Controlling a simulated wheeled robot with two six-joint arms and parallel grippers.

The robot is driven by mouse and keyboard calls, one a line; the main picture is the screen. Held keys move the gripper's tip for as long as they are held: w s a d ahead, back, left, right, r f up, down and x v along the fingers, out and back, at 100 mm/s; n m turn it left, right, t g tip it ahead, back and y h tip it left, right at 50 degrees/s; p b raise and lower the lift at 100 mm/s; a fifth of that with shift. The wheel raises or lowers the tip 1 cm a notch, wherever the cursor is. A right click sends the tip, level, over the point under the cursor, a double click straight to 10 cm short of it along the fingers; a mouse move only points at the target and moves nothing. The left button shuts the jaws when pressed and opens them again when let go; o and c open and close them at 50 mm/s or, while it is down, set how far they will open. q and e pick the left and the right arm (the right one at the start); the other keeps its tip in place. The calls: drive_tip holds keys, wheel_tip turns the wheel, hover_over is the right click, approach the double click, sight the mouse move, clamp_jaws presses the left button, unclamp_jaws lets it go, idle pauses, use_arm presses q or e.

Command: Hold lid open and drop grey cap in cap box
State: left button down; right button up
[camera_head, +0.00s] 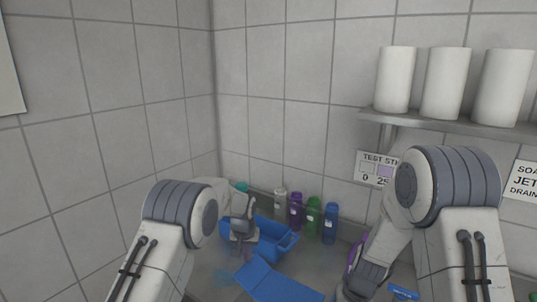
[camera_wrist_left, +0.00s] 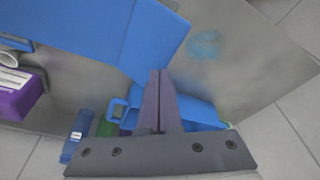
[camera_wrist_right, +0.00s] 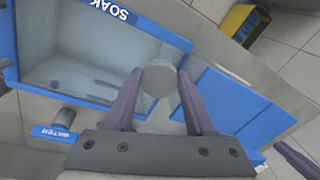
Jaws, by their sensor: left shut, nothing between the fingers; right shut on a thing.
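My right gripper (camera_wrist_right: 160,73) is shut on a round grey cap (camera_wrist_right: 160,82), held above a blue-rimmed basin marked SOAK. In the head view the right arm's hand is partly cut off at the bottom, and the cap is not visible there. My left gripper (camera_head: 243,238) is shut and empty over a blue box (camera_head: 280,246) near the back wall. In the left wrist view its closed fingers (camera_wrist_left: 158,78) overlap the blue box (camera_wrist_left: 195,108); contact is unclear. A flat blue panel (camera_head: 272,284) lies in front of the box. I cannot tell which part is the lid.
Purple (camera_head: 296,211), green (camera_head: 313,216) and blue (camera_head: 330,222) bottles stand behind the box. A wall shelf (camera_head: 460,124) carries white rolls (camera_head: 447,82). The basin (camera_wrist_right: 100,60) and a yellow-black object (camera_wrist_right: 243,22) show in the right wrist view.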

sight(248, 267)
use_arm(q)
drive_tip(key=shift+f, duration=0.25)
idle(0.3)
drive_tip(key=shift+s+x, duration=0.2)
drive_tip(key=shift+x, duration=0.55)
drive_tip(key=shift+s+x, duration=0.15)
drive_tip(key=shift+x, duration=0.6)
drive_tip(key=shift+s+x, duration=0.2)
drive_tip(key=shift+x, duration=0.55)
drive_tip(key=shift+f, duration=0.8)
use_arm(e)
drive_tip(key=shift+w+a, duration=0.1)
drive_tip(key=shift+w+a+f, duration=0.2)
drive_tip(key=shift+w+a, duration=0.8)
drive_tip(key=shift+a, duration=0.5)
drive_tip(key=shift+w+a+f, duration=0.2)
drive_tip(key=shift+w+a, duration=0.75)
drive_tip(key=shift+a, duration=0.55)
drive_tip(key=shift+w+a+f, duration=0.2)
drive_tip(key=shift+w+a, duration=0.8)
drive_tip(key=shift+a, duration=0.5)
drive_tip(key=o, duration=1.4)
drive_tip(key=shift+c, duration=0.2)
